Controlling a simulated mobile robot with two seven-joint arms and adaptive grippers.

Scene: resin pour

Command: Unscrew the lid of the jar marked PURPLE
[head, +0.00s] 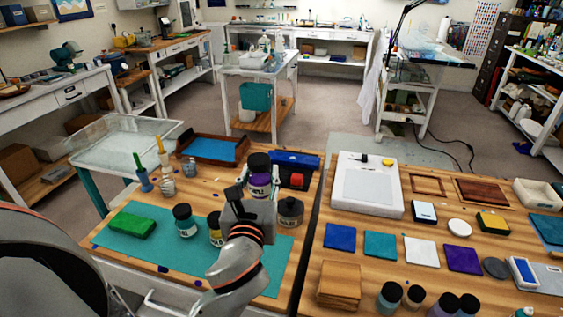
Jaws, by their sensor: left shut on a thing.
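The purple jar (260,183), with a black lid (259,162) on top, stands out above the front of my left gripper (259,193). It is upright. My left gripper is shut on the purple jar, around its lower body, which the gripper partly hides. I cannot read any marking on the jar, nor tell whether its base touches the table. My right gripper is not in view.
A black-lidded jar (185,222), a yellow jar (215,232) and a dark grey jar (290,211) stand close around my gripper. A green block (133,225) lies on the teal mat (115,242). A tray (211,151) and a blue-and-black box (295,162) are behind.

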